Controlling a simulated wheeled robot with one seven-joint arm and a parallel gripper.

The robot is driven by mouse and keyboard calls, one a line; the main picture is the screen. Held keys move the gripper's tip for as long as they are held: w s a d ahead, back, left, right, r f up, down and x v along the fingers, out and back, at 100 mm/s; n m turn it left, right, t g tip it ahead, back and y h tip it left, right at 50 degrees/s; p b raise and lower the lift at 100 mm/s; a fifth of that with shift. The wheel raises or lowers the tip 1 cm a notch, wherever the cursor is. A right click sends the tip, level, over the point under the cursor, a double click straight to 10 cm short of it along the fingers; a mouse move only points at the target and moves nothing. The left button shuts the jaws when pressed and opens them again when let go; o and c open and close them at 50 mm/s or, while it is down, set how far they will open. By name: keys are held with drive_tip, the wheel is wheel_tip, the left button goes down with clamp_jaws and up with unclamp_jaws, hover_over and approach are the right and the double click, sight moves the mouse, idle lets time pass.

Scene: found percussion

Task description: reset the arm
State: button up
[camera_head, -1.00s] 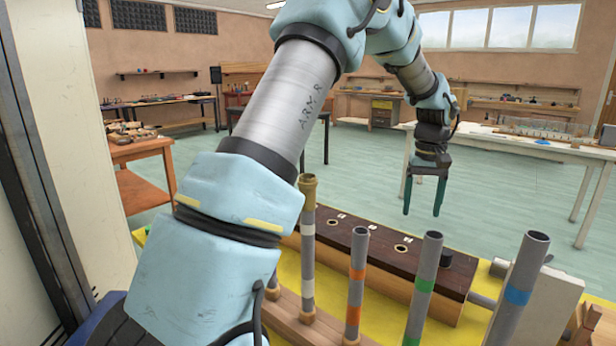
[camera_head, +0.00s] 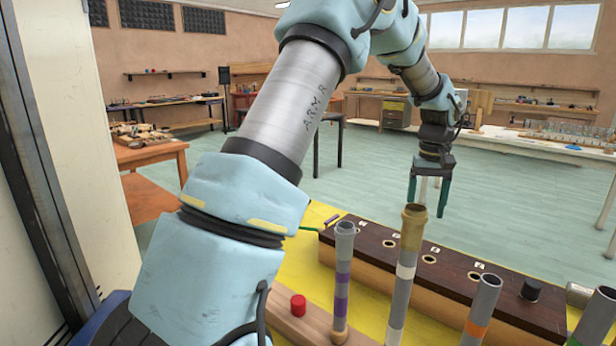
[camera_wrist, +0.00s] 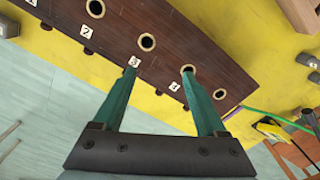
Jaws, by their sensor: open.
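My gripper (camera_head: 427,200) hangs at the end of my raised arm with its two dark green fingers pointing down. It is open, with nothing between the fingers. In the wrist view the fingers (camera_wrist: 159,74) reach over the edge of a dark wooden block with numbered holes, their tips overlapping the strip near labels 3 and 4. The gap between fingertips and block is hard to judge. In the head view the block (camera_head: 352,236) lies below and nearer than the gripper, on a yellow-topped table (camera_head: 300,257).
Upright grey tubes stand at the front of the table: one purple-banded (camera_head: 342,285), one brass-topped (camera_head: 405,270), one orange-banded (camera_head: 481,312). A side table (camera_head: 150,152) stands left. Open floor lies beyond.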

drive_tip(key=s+a+f, duration=0.1)
drive_tip(key=s+a, duration=0.3)
drive_tip(key=a, duration=0.7)
drive_tip(key=s+a+f+t, duration=0.1)
drive_tip(key=s+a, duration=0.4)
drive_tip(key=a, duration=0.7)
drive_tip(key=s+a, duration=0.5)
drive_tip(key=a, duration=0.6)
drive_tip(key=shift+s+a+f+n+t, duration=0.2)
drive_tip(key=shift+f+n+t, duration=0.1)
drive_tip(key=shift+f+n, duration=0.1)
drive_tip(key=shift+c, duration=0.4)
